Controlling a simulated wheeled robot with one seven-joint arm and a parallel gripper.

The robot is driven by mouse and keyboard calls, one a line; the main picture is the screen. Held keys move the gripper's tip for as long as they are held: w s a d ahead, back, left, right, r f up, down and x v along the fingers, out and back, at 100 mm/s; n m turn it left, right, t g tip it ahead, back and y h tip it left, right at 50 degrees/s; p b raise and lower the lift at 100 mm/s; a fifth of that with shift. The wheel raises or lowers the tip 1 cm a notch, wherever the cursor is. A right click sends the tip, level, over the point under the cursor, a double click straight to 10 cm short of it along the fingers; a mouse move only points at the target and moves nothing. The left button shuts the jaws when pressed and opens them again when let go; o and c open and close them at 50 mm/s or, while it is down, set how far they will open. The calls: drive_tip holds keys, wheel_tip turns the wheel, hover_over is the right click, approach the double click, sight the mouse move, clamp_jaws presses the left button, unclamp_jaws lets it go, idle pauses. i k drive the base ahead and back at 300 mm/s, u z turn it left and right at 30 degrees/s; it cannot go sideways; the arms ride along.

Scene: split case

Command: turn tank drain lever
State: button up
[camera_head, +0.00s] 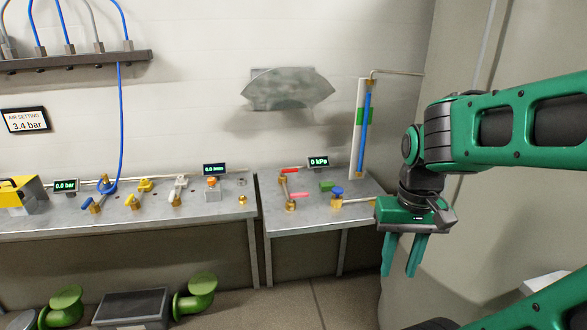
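No lever carries a readable label, so I cannot tell which one is the tank drain lever. On the right bench (325,218), a red lever (289,170) sits at the back left and a pinkish-red lever (300,195) sits on a brass fitting (291,205) nearer the front. A blue handle (337,191) tops a brass valve (336,202) to their right, with a pipe running right behind my gripper. My gripper (403,262) points down beside the bench's right end, apart from the levers. Its two green fingers are spread with nothing between them.
A small green block (326,186) and a 0 kPa display (319,162) are on the right bench. A tall gauge with a blue column (364,135) stands behind. The left bench (150,218) holds several valves. A narrow gap separates the benches.

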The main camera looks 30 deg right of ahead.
sight(295, 170)
drive_tip(key=z, duration=0.1)
drive_tip(key=i, duration=1)
drive_tip(key=u, duration=0.1)
